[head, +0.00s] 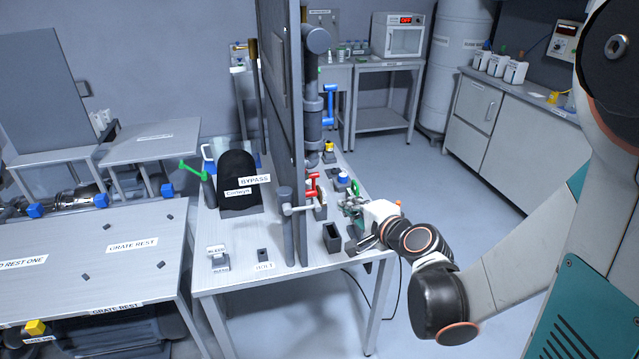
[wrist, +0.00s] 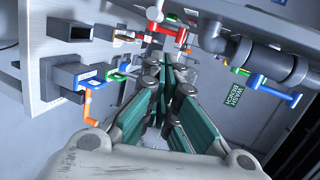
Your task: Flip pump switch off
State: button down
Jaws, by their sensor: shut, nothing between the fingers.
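No label reading pump can be read, so I cannot tell for certain which control is the pump switch. In the wrist view a dark box with a blue and white top (wrist: 89,74) carries an orange lever (wrist: 92,99), left of my fingers. A green lever (wrist: 121,71) stands just beyond it. My gripper (head: 354,208) is at the bench's right edge, beside the small controls; its teal-padded fingers (wrist: 166,72) are shut and empty. They appear apart from the orange lever. The gripper and wrist hide part of the controls in the head view.
A tall grey panel (head: 296,130) stands upright across the bench, left of my gripper. A red-handled valve (head: 311,186) and a blue-handled pipe valve (head: 329,105) are close by. A dark open box (head: 332,237) sits near the front edge. The floor (head: 425,170) to the right is clear.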

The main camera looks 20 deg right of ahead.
jog(key=shift+w, duration=0.1)
jog(key=r+b+x, duration=0.1)
jog(key=b+x, duration=0.2)
jog(key=x, duration=1)
jog(key=shift+w+a, duration=0.15)
jog(key=shift+w, duration=0.3)
jog(key=shift+w+r, duration=0.2)
jog(key=shift+w, duration=0.35)
dwell(0.6)
jog(key=shift+w, duration=0.15)
jog(key=shift+w+r, duration=0.25)
jog(key=shift+w, duration=0.45)
jog(key=shift+s, duration=0.1)
